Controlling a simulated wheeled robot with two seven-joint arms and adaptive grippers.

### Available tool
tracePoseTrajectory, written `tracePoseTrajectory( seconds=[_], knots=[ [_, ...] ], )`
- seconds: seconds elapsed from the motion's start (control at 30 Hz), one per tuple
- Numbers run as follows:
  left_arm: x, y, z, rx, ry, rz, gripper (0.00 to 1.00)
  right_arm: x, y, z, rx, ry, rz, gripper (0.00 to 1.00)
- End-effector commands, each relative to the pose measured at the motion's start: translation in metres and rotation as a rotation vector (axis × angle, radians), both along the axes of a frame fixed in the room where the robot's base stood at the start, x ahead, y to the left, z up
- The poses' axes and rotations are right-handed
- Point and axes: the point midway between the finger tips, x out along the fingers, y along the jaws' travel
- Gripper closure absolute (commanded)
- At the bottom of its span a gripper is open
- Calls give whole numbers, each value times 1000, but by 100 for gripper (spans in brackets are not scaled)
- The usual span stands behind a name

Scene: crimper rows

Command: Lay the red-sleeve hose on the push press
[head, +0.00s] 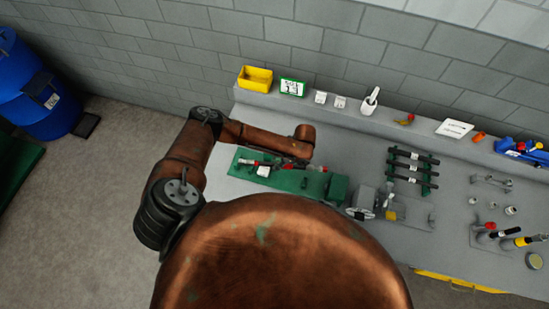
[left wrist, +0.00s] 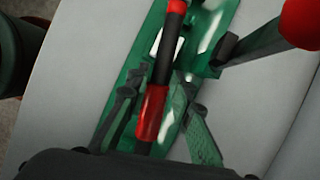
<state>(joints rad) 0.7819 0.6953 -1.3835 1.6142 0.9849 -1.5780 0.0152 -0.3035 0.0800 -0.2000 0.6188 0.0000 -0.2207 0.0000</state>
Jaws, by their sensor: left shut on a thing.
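The push press (head: 285,181) is a long green bed on the bench, with a green block at its right end. The red-sleeve hose (left wrist: 161,68), black with a red sleeve, runs along above the green press (left wrist: 215,18) in the left wrist view. My left gripper (left wrist: 158,112) is shut on the hose at the red sleeve. In the head view it is over the press, partly hidden by my arm. I cannot tell whether the hose touches the bed. A red-knobbed lever (left wrist: 245,46) stands to the right of the hose. My right gripper is not in view.
A rack of black hoses (head: 412,171) and a grey machine (head: 364,201) stand right of the press. A yellow bin (head: 255,79), a sign (head: 292,87) and small items line the back ledge. My copper-coloured body part covers the front middle.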

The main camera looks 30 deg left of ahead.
Motion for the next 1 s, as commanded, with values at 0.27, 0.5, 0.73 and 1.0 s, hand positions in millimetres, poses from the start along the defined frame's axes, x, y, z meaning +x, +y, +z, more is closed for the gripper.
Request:
tracePoseTrajectory(
  seconds=[0.27, 0.5, 0.73, 1.0],
  knots=[
    [-7, 5, -5, -1, -1, -192, 100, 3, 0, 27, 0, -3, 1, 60],
    [-7, 6, -8, -2, -1, -200, 100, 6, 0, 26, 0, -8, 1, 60],
    [-8, 6, -6, -1, 0, -200, 100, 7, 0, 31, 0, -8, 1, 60],
    [-8, 6, -26, -1, 0, -204, 100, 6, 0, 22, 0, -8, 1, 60]
  ],
)
